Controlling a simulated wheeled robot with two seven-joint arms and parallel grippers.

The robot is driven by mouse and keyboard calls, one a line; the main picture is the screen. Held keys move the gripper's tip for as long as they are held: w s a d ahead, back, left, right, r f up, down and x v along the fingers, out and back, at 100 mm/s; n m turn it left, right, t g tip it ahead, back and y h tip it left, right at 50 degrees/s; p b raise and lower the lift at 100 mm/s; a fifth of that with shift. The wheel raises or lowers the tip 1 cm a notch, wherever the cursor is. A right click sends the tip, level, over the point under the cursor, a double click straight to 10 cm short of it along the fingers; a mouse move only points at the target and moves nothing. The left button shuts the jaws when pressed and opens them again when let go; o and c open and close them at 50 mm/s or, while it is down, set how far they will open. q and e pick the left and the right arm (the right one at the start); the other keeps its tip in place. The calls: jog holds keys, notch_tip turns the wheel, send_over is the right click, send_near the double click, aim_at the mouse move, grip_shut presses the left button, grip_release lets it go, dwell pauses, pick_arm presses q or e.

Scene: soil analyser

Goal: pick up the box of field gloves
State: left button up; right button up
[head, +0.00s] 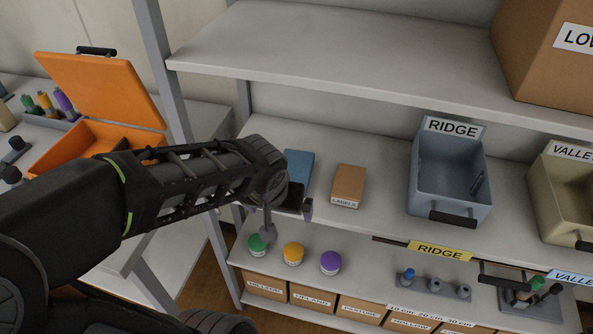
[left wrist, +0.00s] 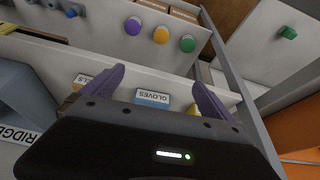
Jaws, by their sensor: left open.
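The box of field gloves is a blue box (head: 299,163) on the middle shelf, partly hidden behind my left gripper in the head view. In the left wrist view its white end reads GLOVES (left wrist: 152,97), upside down, and it shows between the two purple fingers. My left gripper (head: 290,207) is at the front of that shelf, just before the box. In the left wrist view the gripper (left wrist: 158,80) is open with nothing between its fingertips; I cannot tell the exact gap to the box. My right gripper is not in view.
A brown LABELS box (head: 348,184) stands close right of the gloves box. The grey RIDGE bin (head: 450,175) is further right. Jars with green, yellow and purple (head: 331,262) lids stand on the shelf below. A shelf post (head: 185,125) rises left, and the upper shelf (head: 350,65) overhangs.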

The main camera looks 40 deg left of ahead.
aim_at(293, 174)
pick_arm(q)
jog(key=w+a, duration=0.1)
jog(key=w, duration=0.1)
jog(key=w+a, duration=0.1)
jog(key=w, duration=0.2)
jog(key=w+a+p, duration=0.1)
jog(key=w, duration=0.2)
jog(key=shift+a, duration=0.25)
jog(key=shift+w+a, duration=0.2)
jog(key=shift+w, duration=0.35)
jog(key=shift+w+a+f, duration=0.3)
jog(key=shift+w+f, duration=0.2)
jog(key=shift+w, duration=0.15)
jog(key=shift+w+a+f, duration=0.3)
jog(key=shift+w+f, duration=0.2)
jog(key=shift+w, duration=0.1)
jog(key=shift+w+f, duration=0.2)
jog(key=shift+f, duration=0.2)
jog(key=c, duration=1.5)
